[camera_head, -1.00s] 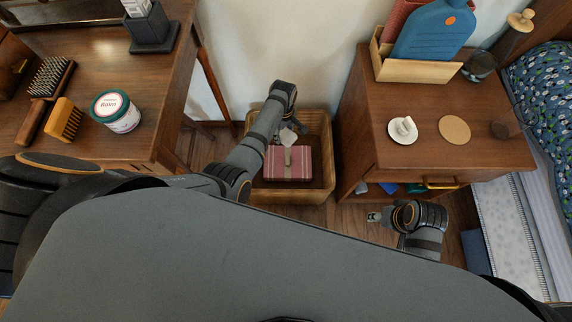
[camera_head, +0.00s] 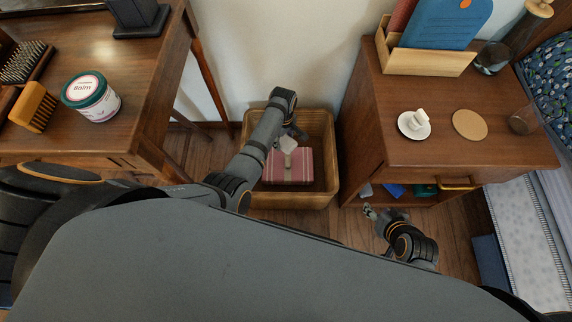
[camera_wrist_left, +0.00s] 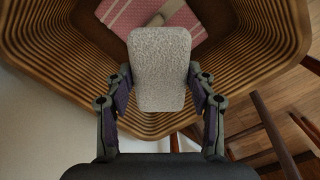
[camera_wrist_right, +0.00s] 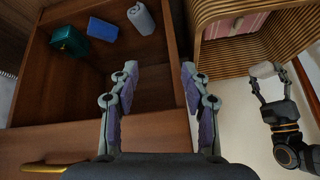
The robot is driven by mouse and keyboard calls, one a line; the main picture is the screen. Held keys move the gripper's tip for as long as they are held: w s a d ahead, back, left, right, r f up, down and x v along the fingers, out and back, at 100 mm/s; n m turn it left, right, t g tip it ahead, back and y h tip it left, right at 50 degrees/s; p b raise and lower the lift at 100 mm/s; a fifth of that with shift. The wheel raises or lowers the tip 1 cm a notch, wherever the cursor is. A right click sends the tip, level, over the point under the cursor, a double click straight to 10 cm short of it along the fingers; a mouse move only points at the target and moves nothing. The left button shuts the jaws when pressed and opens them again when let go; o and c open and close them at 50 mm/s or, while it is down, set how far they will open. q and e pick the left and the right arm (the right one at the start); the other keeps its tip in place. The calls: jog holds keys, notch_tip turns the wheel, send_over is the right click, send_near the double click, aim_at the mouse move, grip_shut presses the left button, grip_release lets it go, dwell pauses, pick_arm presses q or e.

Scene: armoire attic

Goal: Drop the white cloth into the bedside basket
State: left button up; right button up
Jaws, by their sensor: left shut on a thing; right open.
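The white cloth (camera_wrist_left: 160,60) is a small, folded, textured pad in the left wrist view. My left gripper (camera_head: 295,133) is shut on it. The cloth also shows in the head view (camera_head: 289,144) and the right wrist view (camera_wrist_right: 266,70). It is held over the basket (camera_head: 262,200), a ribbed wooden bin on the floor between the two furniture pieces. A pink striped bundle (camera_head: 288,174) with a tan band lies in the basket. My right gripper (camera_wrist_right: 158,75) is open and empty, in front of the bedside cabinet's open shelf (camera_wrist_right: 150,128).
The bedside cabinet (camera_head: 440,145) stands right of the basket. Its shelf holds a green item (camera_wrist_right: 70,41), a blue item (camera_wrist_right: 103,29) and a pale roll (camera_wrist_right: 141,18). The bed is at far right.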

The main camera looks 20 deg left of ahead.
pick_arm(q)
jog(key=o, duration=1.2)
notch_tip(320, 180, up, 7)
jog(key=shift+r, duration=0.25)
jog(key=shift+s+p, duration=0.1)
jog(key=shift+p, duration=0.2)
